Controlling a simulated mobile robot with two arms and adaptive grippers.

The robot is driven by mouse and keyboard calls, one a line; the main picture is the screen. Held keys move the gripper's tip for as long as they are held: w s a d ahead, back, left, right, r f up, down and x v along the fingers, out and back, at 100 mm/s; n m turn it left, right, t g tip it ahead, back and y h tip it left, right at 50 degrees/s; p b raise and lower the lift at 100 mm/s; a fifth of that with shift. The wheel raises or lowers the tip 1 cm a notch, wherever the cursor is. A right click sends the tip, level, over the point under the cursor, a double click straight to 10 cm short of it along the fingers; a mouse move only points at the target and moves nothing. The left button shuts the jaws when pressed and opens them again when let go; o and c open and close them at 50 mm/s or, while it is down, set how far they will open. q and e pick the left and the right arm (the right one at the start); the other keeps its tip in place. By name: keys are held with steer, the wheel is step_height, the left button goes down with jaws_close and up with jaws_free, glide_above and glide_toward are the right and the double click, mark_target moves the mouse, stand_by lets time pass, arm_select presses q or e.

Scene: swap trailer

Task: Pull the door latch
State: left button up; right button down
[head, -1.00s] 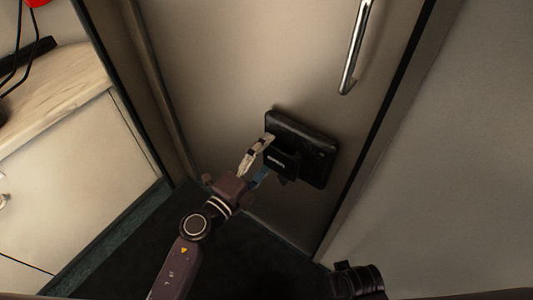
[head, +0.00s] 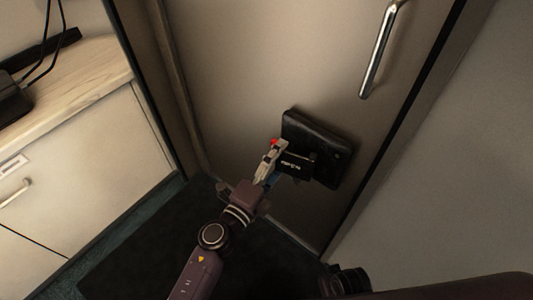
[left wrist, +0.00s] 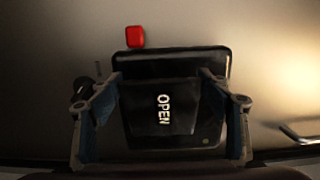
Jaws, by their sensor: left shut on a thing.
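The door latch is a black box with rounded corners (head: 333,150) on the beige door (head: 250,60). Its front paddle (head: 297,163) is lettered; in the left wrist view the paddle (left wrist: 163,108) reads "OPEN". My left gripper (head: 282,164) is at the paddle, its fingers on either side and shut on it. In the left wrist view the fingers (left wrist: 163,85) flank the paddle. A small red piece (left wrist: 135,36) shows at the box's upper edge; red (head: 274,142) also shows by a fingertip in the head view.
A chrome bar handle (head: 378,50) is on the door above the latch. A cabinet with a wooden top (head: 75,85) stands at the left, with a black object and cables on it. A grey wall (head: 450,170) is at the right. The floor is dark.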

arm_select(q)
steer(key=shift+s+f, duration=0.2)
steer(key=shift+s, duration=0.2)
steer(key=o, duration=1.5)
steer(key=shift+c, duration=0.2)
steer(key=shift+o, duration=1.1)
steer(key=shift+a+r, duration=0.1)
steer(key=shift+r, duration=0.05)
steer(key=v, duration=1.2)
